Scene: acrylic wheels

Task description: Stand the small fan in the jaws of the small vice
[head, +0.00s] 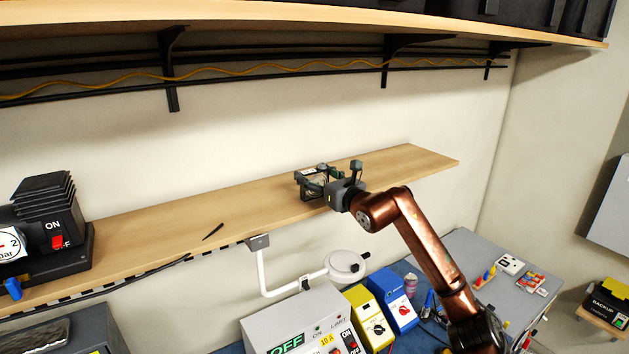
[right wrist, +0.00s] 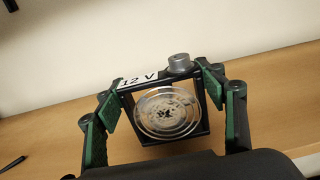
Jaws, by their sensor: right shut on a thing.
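The small fan (head: 309,190) is a black square frame with a round wire guard, a "12 V" label and a grey knob on top. My right gripper (head: 322,181) is shut on it, over the long wooden shelf. In the right wrist view the fan (right wrist: 168,112) stands upright between the green-padded fingers of my right gripper (right wrist: 160,100), one at each side of its frame. I cannot tell if its bottom edge touches the shelf. I cannot make out the small vice in either view. My left gripper is not in view.
The wooden shelf (head: 420,160) is clear to the right; a dark pen-like tool (head: 213,231) lies left. A black device with a gauge (head: 50,235) stands at far left. Below are a white lamp (head: 347,265), a power supply (head: 300,320), yellow (head: 369,320) and blue (head: 393,298) boxes.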

